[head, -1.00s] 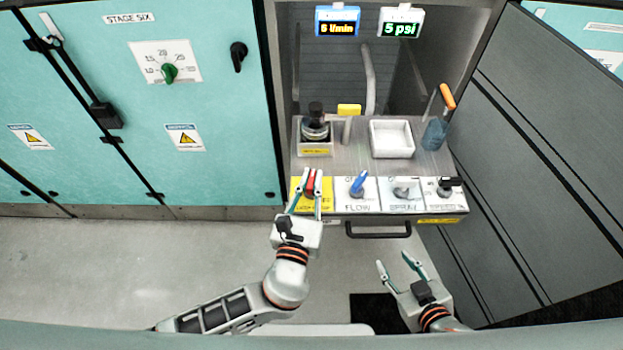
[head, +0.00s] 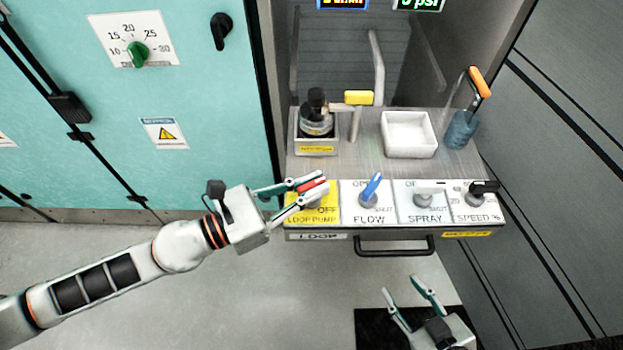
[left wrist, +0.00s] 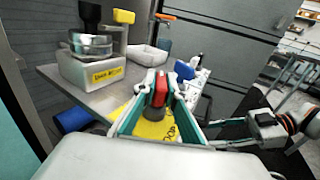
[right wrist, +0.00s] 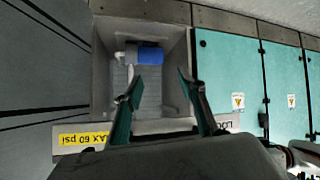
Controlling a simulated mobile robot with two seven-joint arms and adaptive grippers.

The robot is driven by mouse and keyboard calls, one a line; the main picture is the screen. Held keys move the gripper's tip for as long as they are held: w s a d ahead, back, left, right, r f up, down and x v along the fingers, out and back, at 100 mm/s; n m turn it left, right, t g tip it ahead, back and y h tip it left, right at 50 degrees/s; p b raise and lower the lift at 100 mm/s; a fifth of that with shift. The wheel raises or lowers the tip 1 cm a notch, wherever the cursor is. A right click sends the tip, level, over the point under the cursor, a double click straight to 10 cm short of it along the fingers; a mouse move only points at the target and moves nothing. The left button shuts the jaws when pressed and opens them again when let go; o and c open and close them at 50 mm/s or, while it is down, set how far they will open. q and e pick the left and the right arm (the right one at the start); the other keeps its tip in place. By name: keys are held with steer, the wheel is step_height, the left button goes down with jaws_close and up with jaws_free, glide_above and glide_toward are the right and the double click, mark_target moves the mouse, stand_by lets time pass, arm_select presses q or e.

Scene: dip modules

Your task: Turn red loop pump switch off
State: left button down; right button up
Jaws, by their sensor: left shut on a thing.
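The red loop pump switch (head: 312,184) sits on the yellow LOOP PUMP plate (head: 328,215) at the left end of the panel's front row. Its handle lies nearly sideways in the head view, toward the right. My left gripper (head: 308,187) comes in from the left and is shut on the red handle. In the left wrist view the red switch (left wrist: 160,88) stands between the two fingers on its dark base. My right gripper (head: 410,290) is open and empty, below and in front of the panel; its fingers also show apart in the right wrist view (right wrist: 165,95).
Beside the pump switch are the blue FLOW handle (head: 371,188), the grey SPRAY handle (head: 428,192) and the black SPEED knob (head: 482,188). Behind stand a white tray (head: 408,152) and a yellow-handled lever (head: 358,98). A drawer handle (head: 394,252) juts from the front.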

arm_select(q)
steer(key=m+g+h+b, duration=0.1)
steer(key=g+b, duration=0.1)
steer(key=b, duration=0.1)
steer(key=f+m+g+b, duration=0.1)
steer(key=m+g+b, duration=0.1)
steer(key=g+b, duration=0.1)
steer(key=shift+f+h+b, duration=0.15)
steer(key=shift+h+b, duration=0.25)
steer(key=m+g+b, duration=0.1)
steer(key=g+b, duration=0.1)
steer(key=shift+r+m+g, duration=0.3)
steer(key=shift+m, duration=0.1)
steer(key=shift+r+m+g+b, duration=0.15)
steer(key=shift+m+g+b, duration=0.15)
steer(key=shift+g+b, duration=0.15)
steer(key=shift+r+g, duration=0.2)
steer(key=shift+g, duration=0.15)
arm_select(e)
steer(key=a+r+m+t+y, duration=0.1)
steer(key=a+r+m+y, duration=0.1)
steer(key=a+m, duration=0.4)
steer(key=a, duration=0.5)
steer(key=shift+w+a+t+y, duration=0.15)
steer(key=shift+w+t+y, duration=0.15)
steer(key=shift+y, duration=0.1)
arm_select(q)
steer(key=c, duration=2.1)
jaws_free()
